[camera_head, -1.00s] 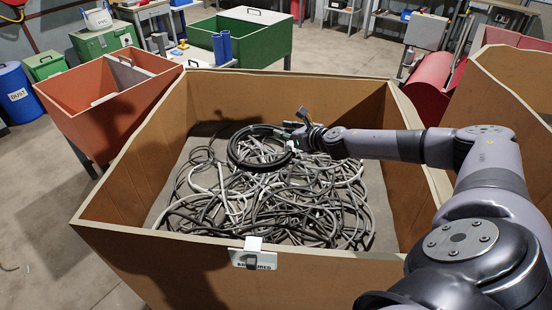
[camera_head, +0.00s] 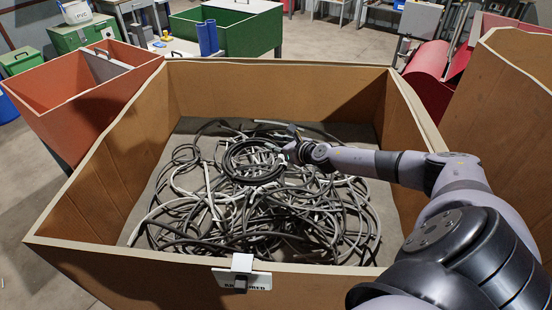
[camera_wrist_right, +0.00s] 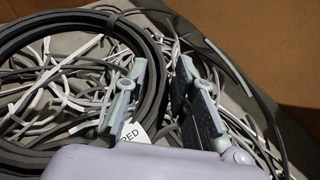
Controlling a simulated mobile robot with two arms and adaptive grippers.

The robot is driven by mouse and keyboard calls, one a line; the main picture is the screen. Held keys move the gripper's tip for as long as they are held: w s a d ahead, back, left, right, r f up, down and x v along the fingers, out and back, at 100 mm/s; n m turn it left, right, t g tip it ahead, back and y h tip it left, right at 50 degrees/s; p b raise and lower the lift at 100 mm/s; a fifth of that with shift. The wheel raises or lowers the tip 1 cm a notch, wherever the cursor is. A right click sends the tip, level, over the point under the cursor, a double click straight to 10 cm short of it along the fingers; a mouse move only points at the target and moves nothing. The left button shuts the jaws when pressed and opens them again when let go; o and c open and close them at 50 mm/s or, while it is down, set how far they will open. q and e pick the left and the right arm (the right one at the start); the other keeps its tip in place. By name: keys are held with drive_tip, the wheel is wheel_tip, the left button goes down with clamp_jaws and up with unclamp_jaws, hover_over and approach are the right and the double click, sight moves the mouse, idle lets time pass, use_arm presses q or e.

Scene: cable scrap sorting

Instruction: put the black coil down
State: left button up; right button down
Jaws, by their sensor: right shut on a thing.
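The black coil (camera_head: 227,161) is a ring of dark cable inside the big brown bin, over the back middle of the loose cable heap (camera_head: 260,225). My right gripper (camera_head: 291,151) reaches in from the right and is shut on the coil's right side. In the right wrist view the coil (camera_wrist_right: 22,50) fills the left, and its right side passes between the fingers of the gripper (camera_wrist_right: 158,95). A white tag with "RED" on it hangs by the fingers. I cannot tell whether the coil touches the heap. My left gripper is not in view.
The brown bin (camera_head: 130,262) has high walls on all sides, and my right arm crosses its right wall. A label holder (camera_head: 241,272) is clipped to the front rim. Orange (camera_head: 90,110) and green (camera_head: 245,28) bins stand beyond. Bare floor shows at the bin's back left.

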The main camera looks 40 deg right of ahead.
sight(276, 155)
drive_tip(key=shift+f, duration=0.55)
drive_tip(key=shift+f+b, duration=1.35)
drive_tip(key=shift+f, duration=0.6)
drive_tip(key=shift+f+b, duration=0.55)
drive_tip(key=shift+f, duration=0.05)
drive_tip(key=c, duration=1.3)
unclamp_jaws()
